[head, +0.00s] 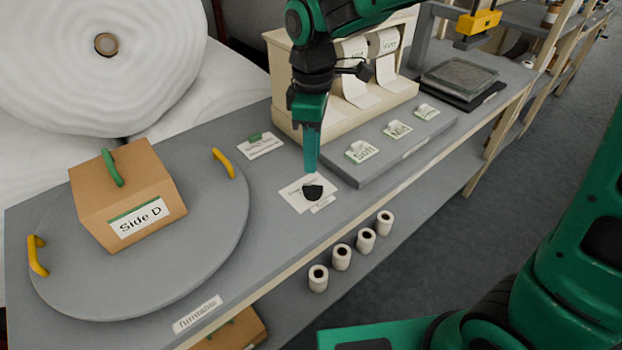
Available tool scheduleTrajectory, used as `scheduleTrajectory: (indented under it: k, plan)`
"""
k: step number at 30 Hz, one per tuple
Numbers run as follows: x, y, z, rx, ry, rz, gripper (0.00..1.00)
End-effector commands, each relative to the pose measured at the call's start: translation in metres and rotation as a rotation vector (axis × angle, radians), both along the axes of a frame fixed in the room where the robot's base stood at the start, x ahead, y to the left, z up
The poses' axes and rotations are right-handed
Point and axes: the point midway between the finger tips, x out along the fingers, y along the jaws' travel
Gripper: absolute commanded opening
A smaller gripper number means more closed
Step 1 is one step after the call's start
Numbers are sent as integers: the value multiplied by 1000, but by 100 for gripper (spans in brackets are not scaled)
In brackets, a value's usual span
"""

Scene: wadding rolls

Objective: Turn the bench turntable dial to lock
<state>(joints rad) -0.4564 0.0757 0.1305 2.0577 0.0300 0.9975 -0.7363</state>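The dial (313,191) is a small black knob on a white label plate (299,203) on the bench, to the right of the turntable. The print on the plate is too small to read. My gripper (311,170) points down just above the dial, its teal fingers seen edge-on. I cannot tell whether it touches the dial or how far the fingers are apart. The grey round turntable (200,265) has two yellow handles and carries a cardboard box (90,205) with a green handle and a "Side D" label.
A raised grey board (385,150) with "Soft" and other cards lies right of the dial. A cream dispenser (290,95) stands behind my gripper. Several small white rolls (341,258) stand on a lower shelf in front. A large wadding roll (60,70) is at the back left.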

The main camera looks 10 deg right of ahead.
Motion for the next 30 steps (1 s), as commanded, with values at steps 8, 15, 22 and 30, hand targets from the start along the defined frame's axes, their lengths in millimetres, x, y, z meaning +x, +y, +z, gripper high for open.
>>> scheduleTrajectory:
  k: [8, 15, 22, 30]
  plan:
    - [-1, -2, -51, -3, 4, -4, 29]
    - [0, -2, -77, -2, 2, -5, 29]
    - [0, -2, -84, -1, 0, -6, 29]
    - [0, -2, -83, -1, 0, -6, 5]
